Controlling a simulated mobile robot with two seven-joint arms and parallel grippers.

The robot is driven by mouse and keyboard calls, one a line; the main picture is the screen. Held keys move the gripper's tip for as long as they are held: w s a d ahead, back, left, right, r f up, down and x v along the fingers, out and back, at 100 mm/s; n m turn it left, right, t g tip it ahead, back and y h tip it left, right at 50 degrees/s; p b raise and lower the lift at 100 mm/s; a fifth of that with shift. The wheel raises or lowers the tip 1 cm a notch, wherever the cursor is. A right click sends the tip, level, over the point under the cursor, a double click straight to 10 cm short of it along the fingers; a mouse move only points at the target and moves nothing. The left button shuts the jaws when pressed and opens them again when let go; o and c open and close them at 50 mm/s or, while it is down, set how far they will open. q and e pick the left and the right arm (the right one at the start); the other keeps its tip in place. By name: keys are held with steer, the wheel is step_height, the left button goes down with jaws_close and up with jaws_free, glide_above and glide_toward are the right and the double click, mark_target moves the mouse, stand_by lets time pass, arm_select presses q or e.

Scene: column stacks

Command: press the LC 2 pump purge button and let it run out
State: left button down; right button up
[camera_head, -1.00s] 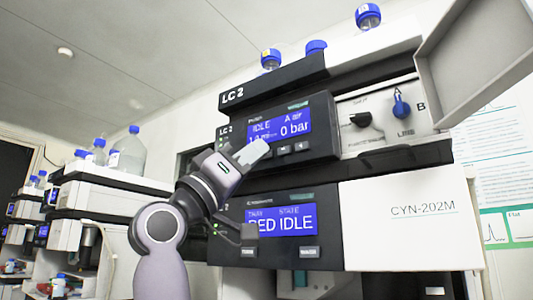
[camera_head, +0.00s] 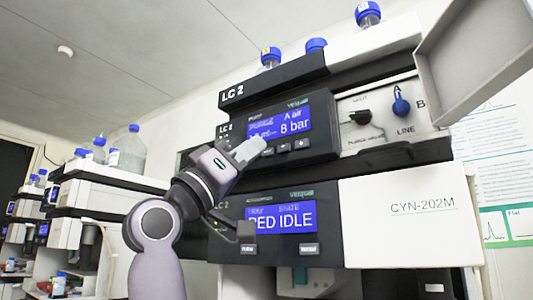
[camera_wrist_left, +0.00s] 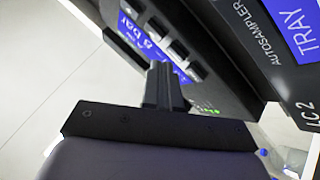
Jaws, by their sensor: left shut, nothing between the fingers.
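The LC 2 pump module (camera_head: 322,110) has a blue screen (camera_head: 280,125) that reads 8 bar, with a blurred word that looks like PURGE. A row of small buttons (camera_head: 284,146) lies under the screen; its left end is hidden behind my left gripper (camera_head: 250,150). The gripper is shut and empty, its fingertips pointing at the panel near the left buttons. In the left wrist view, the shut fingers (camera_wrist_left: 163,84) are near the button row (camera_wrist_left: 178,48). I cannot tell if they touch a button. My right gripper is not in view.
The autosampler (camera_head: 280,218), below the pump, shows IDLE. A valve panel with a black knob (camera_head: 359,118) and a blue knob (camera_head: 401,106) is at the right, near an open grey door (camera_head: 470,60). Blue-capped bottles (camera_head: 368,15) stand on top.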

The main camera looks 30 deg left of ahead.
arm_select(q)
steer(key=shift+s, duration=0.25)
steer(key=shift+s, duration=0.1)
steer(key=shift+s+a+b, duration=0.2)
steer(key=shift+s+b, duration=0.45)
steer(key=shift+s, duration=1.75)
